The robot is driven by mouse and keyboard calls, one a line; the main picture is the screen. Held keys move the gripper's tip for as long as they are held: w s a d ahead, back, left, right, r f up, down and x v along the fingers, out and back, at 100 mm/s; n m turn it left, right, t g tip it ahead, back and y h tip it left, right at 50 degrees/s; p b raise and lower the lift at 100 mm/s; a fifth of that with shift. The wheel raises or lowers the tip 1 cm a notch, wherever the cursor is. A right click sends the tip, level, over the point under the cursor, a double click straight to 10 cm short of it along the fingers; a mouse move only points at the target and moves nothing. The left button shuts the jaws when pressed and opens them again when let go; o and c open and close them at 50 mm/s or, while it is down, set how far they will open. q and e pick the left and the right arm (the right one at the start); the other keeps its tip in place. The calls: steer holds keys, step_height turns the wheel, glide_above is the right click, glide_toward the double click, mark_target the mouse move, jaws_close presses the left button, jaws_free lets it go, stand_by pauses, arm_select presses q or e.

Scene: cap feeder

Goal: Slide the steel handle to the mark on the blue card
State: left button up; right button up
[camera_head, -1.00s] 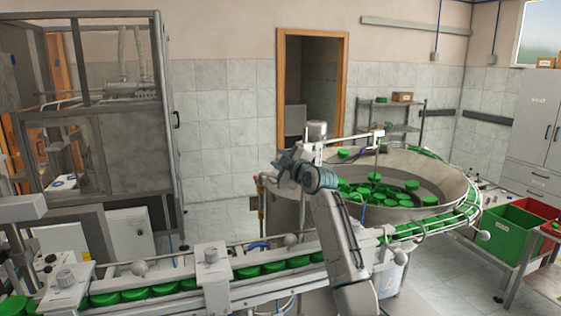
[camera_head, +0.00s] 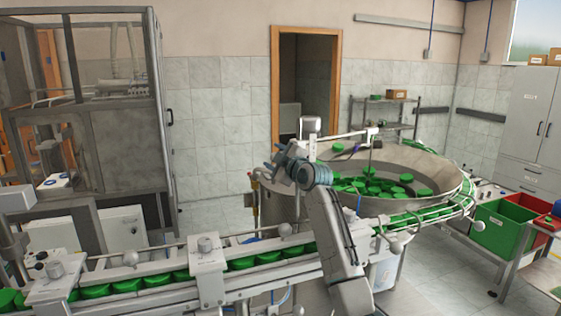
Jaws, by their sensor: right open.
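My right gripper (camera_head: 279,163) is in front of the near left rim of the round steel feeder bowl (camera_head: 446,167), at the upper end of my right arm. Its jaws point left and are open, with nothing seen between them. I cannot make out the steel handle or the blue card with its mark; they may be hidden behind my arm or too small to tell. My left gripper is not in view.
A conveyor with green caps (camera_head: 241,264) crosses the front, with a clamp block (camera_head: 207,259) on its rail. My right arm passes in front of it. A framed cabinet (camera_head: 118,147) stands left. A green bin (camera_head: 498,230) stands right.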

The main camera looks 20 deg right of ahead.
steer(key=shift+s+d+f+b, duration=0.2)
steer(key=shift+s+b, duration=0.1)
steer(key=shift+s, duration=0.1)
steer(key=b+v, duration=0.4)
steer(key=v, duration=0.5)
steer(key=shift+s+r+b, duration=0.2)
steer(key=shift+s+b, duration=0.15)
steer(key=shift+s, duration=0.05)
